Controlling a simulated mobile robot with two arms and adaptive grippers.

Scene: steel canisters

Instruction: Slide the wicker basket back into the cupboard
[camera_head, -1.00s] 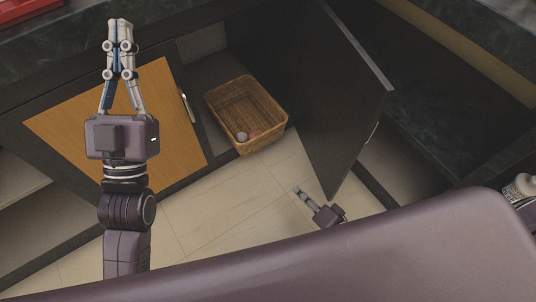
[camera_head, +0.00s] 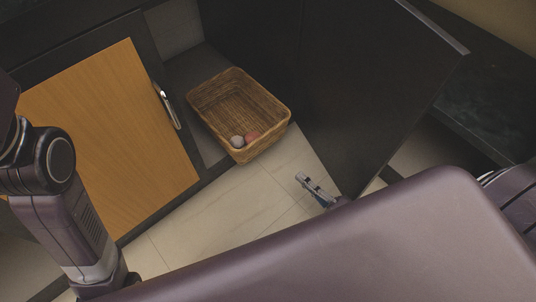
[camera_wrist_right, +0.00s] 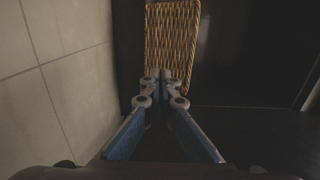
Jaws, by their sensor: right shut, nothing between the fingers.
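The wicker basket (camera_head: 265,146) sits at the open cupboard (camera_head: 195,69), its front end sticking out over the tiled floor. A pale ball and a reddish ball lie inside its front end. My right gripper (camera_head: 301,178) is low over the floor, in front of the basket and apart from it in the head view. In the right wrist view my right gripper (camera_wrist_right: 160,76) is shut and empty, with its tips pointing at the basket's woven wall (camera_wrist_right: 172,35). Whether the tips touch it is unclear. My left arm shows at the left, but its gripper is out of view.
A dark cupboard door (camera_head: 375,85) stands open to the right of the basket, close to my right gripper. A wooden door (camera_head: 105,130) with a metal handle (camera_head: 168,106) is at the left. Light floor tiles (camera_head: 215,219) lie clear in front.

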